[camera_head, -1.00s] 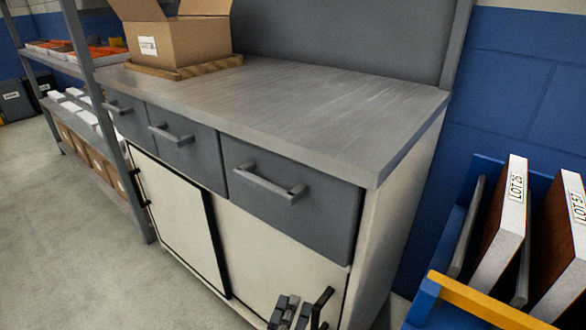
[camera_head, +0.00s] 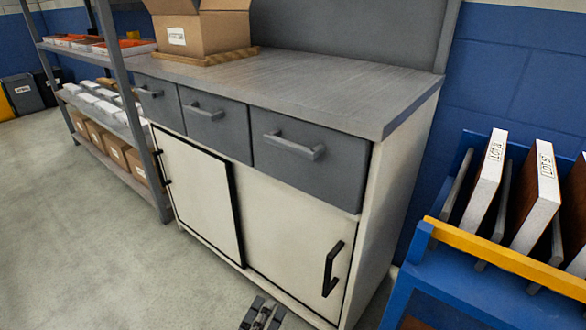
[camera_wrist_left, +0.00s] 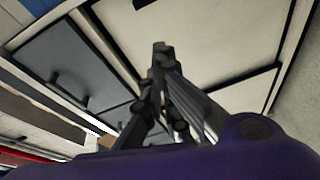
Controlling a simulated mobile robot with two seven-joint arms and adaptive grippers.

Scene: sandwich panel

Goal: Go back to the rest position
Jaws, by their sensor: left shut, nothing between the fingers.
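My left gripper (camera_head: 262,314) shows at the bottom edge of the head view, low in front of the cabinet (camera_head: 290,205). Its fingers are together with nothing between them, and it is apart from the cabinet front. In the left wrist view the same gripper (camera_wrist_left: 160,50) points toward the cabinet's pale doors and grey drawers. The cabinet has grey drawers (camera_head: 310,160) on top, all shut, and pale sliding doors below with black handles (camera_head: 332,268). My right gripper is not in view.
An open cardboard box (camera_head: 205,30) sits on a wooden pallet on the worktop (camera_head: 330,85). A blue rack (camera_head: 440,290) with a yellow bar holds several upright panels (camera_head: 486,185) at the right. A shelf unit (camera_head: 105,60) stands at the left. The floor (camera_head: 90,240) at left is clear.

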